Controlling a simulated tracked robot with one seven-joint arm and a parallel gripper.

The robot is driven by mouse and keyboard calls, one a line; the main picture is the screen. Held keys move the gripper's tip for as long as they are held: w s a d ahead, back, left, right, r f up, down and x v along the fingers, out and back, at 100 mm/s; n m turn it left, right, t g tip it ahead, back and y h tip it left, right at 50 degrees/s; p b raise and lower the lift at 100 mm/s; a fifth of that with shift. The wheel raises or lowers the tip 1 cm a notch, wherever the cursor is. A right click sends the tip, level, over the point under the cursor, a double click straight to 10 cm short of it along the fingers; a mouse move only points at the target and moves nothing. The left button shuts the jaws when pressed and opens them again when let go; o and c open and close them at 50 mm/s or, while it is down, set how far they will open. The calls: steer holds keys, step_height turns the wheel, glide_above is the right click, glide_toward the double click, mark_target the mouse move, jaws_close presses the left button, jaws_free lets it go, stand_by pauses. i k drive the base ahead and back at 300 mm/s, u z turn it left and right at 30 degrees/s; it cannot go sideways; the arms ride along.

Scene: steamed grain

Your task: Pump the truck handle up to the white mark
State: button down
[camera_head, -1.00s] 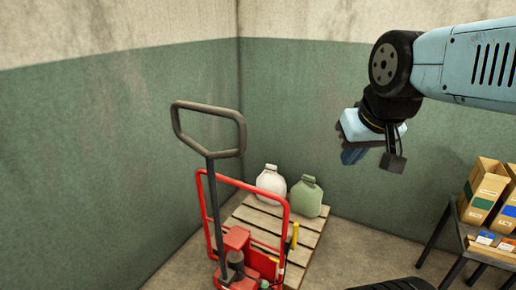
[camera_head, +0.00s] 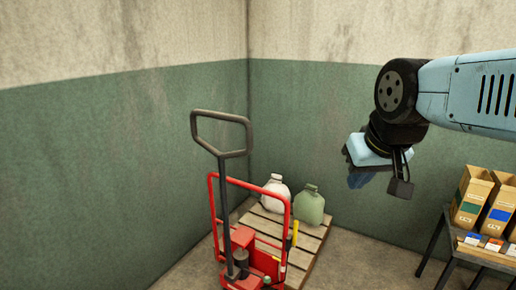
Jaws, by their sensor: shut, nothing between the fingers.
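The pallet truck (camera_head: 240,243) is red and stands in front of a wooden pallet in the room's corner. Its dark grey handle (camera_head: 223,190) rises from the red base and ends in a closed loop at the top, leaning slightly to the left. A short yellow piece (camera_head: 294,233) shows at the right of the red frame; I cannot make out a white mark. My gripper (camera_head: 358,177) hangs below my arm at the right, well to the right of the handle and apart from it. Its fingers are dark, small and partly hidden by the wrist.
A table (camera_head: 447,246) with cardboard boxes (camera_head: 471,197) stands at the right. Walls close in behind and left. Floor is clear between pallet and table.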

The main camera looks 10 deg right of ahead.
mark_target(220, 156)
steer(key=u, duration=0.15)
steer(key=i, duration=0.95)
steer(key=z, duration=0.1)
